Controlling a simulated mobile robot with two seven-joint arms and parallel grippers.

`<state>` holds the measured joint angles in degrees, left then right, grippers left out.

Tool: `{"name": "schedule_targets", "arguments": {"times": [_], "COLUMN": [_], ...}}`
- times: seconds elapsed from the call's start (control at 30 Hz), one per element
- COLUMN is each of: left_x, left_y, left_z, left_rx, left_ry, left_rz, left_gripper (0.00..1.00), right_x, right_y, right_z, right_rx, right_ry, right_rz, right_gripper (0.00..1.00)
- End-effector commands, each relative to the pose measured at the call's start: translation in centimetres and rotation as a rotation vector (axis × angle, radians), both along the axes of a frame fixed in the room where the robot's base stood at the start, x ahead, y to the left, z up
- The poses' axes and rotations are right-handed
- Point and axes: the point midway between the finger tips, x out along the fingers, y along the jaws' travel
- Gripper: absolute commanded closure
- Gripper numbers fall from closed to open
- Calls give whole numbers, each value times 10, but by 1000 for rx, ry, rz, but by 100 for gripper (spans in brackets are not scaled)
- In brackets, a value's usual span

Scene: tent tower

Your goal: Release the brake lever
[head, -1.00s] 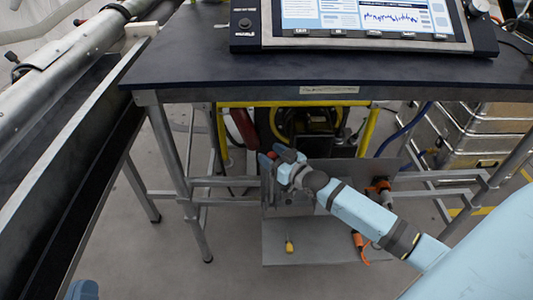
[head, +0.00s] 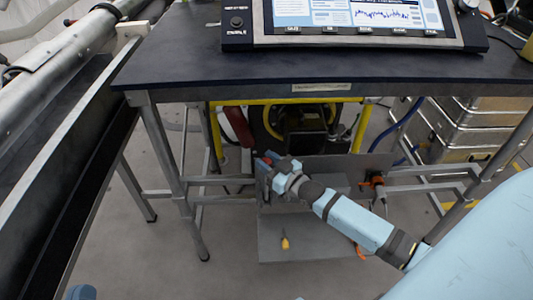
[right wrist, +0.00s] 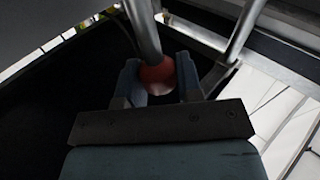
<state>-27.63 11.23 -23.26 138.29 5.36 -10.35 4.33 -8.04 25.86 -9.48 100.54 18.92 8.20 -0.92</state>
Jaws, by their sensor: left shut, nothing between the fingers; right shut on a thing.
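The brake lever shows in the right wrist view as a grey metal rod ending in a red ball knob (right wrist: 157,76). My right gripper (right wrist: 158,80) is shut on the knob, one finger on each side. In the head view this gripper (head: 267,161) is under the table, with a bit of red at its fingertips; the rest of the lever is hard to make out there. My left gripper (head: 81,292) shows only as a small blue piece at the bottom left edge, away from the lever.
A dark table (head: 300,70) with a display console (head: 350,22) stands over my right arm. Beneath are a yellow frame (head: 290,102), a grey plate (head: 300,240) with a yellow-handled tool (head: 285,243), and an orange tool (head: 378,187). Metal cases (head: 460,125) stand at right.

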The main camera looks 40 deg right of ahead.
Motion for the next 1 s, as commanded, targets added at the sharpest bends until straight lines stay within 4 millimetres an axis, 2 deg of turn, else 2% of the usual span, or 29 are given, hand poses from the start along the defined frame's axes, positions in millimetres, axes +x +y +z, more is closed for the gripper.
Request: {"name": "schedule_targets", "arguments": {"times": [0.27, 0.5, 0.7, 1.0], "left_x": [0, -1, 1, 2], "left_y": [-1, -7, -9, -7], "left_z": [-9, 6, -9, -16], "left_rx": [-1, -42, -18, 0], "left_ry": [11, -49, 2, 29], "left_rz": [0, -22, -35, -37], "left_gripper": [100, 100, 100, 100], "right_x": [-44, -74, -89, -96], "right_y": [28, 46, 55, 60], "right_z": [-16, -33, -43, -48], "right_rx": [-107, -191, -237, -262], "right_ry": [-178, -315, -388, -426], "right_rz": [0, 1, 1, 3], "right_gripper": [100, 100, 100, 100]}}
